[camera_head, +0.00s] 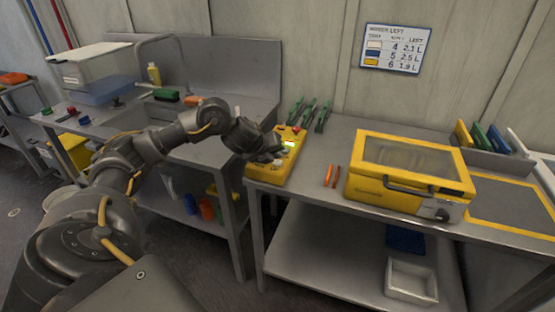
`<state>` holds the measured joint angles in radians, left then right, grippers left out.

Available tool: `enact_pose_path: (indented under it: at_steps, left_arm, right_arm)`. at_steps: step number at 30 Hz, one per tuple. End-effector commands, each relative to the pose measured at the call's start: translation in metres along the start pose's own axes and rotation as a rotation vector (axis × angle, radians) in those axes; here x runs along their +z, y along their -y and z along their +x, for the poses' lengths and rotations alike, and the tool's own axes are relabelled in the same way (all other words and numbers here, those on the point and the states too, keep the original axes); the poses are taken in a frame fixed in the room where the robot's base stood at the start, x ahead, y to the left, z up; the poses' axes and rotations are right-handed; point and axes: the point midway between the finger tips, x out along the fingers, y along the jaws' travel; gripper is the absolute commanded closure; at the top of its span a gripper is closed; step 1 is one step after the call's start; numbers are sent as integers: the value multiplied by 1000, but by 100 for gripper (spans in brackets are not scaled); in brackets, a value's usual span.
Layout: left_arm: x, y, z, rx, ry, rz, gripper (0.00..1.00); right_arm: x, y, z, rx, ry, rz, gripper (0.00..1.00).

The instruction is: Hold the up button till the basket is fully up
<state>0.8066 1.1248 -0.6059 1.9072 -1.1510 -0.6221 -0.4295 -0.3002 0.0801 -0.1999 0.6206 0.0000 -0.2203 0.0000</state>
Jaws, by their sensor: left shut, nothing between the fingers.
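A yellow control box (291,165) with buttons, a red knob and a small lit green display stands at the left end of the right-hand bench. My left gripper (275,157) is shut and empty, its tips at the box's buttons. I cannot tell whether they touch or press one, as the hand covers part of the panel. The up button cannot be told apart at this size. No basket can be made out clearly. My right gripper is out of view.
Right of the box lie orange-red tools (332,176) and a yellow case (408,170) with a window lid. Green clamps (322,116) stand behind. At left are a sink bench and a clear lidded tank (91,69). A white tray (411,281) sits below.

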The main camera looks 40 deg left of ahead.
Motion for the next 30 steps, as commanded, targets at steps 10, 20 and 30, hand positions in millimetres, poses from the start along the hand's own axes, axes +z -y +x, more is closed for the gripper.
enact_pose_path:
  at_steps: [10, 20, 30]
  left_arm:
    - [2, 2, -2, -1, 0, 0, 100]
    - [12, 12, -16, -1, 1, 0, 100]
    - [28, 28, -38, -1, 0, 0, 100]
  right_arm:
    - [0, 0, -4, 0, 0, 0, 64]
    - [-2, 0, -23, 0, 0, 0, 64]
    - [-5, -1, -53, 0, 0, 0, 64]
